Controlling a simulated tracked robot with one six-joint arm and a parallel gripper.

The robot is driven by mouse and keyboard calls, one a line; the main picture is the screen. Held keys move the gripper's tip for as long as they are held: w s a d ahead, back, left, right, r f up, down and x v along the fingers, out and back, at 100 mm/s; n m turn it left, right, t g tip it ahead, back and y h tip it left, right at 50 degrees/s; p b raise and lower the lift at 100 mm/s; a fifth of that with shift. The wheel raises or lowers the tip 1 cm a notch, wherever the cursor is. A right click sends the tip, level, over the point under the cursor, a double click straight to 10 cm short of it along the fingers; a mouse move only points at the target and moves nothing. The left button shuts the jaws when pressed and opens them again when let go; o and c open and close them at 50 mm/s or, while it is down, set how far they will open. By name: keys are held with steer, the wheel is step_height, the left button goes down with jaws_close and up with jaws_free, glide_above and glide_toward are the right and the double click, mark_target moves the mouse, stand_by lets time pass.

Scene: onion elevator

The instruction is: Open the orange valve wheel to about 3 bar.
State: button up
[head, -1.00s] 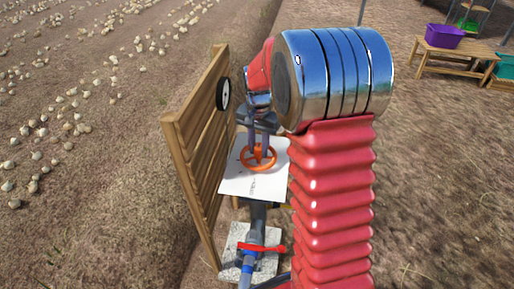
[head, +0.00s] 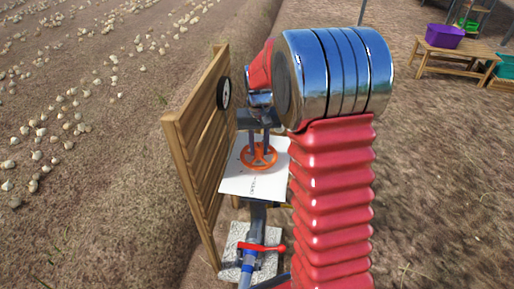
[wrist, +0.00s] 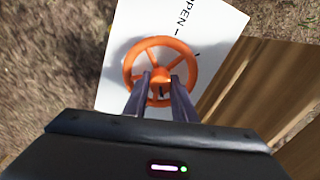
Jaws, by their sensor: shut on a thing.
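The orange valve wheel (head: 259,167) lies flat above a white panel (head: 237,180) in the head view, in front of the wooden board. It also shows in the wrist view (wrist: 161,42), with its spokes and rim clear at the far side. My gripper (head: 259,152) points down at the wheel and is shut on it; in the wrist view my two fingers (wrist: 160,90) reach over its near half. The exact contact is partly hidden by the fingers. A round gauge (head: 223,94) is mounted on the board; its reading is too small to tell.
The wooden board (head: 196,135) stands close on the left of the wheel. A pipe with a red lever (head: 256,248) lies below the panel. Printed text reading "OPEN" (wrist: 188,18) is on the white panel. A purple tub (head: 444,36) stands on a bench far right.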

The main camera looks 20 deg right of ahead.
mark_target(258, 146)
steer(key=shift+w+r+n, duration=0.1)
steer(key=shift+w+n, duration=0.05)
steer(key=shift+n, duration=0.65)
steer(key=shift+w+r+n, duration=0.1)
steer(key=shift+w+n, duration=0.05)
steer(key=shift+n, duration=0.65)
steer(key=o, duration=1)
steer(key=shift+s+f, duration=0.15)
steer(key=shift+o, duration=0.2)
step_height(258, 146, up, 14)
steer(key=shift+f, duration=0.15)
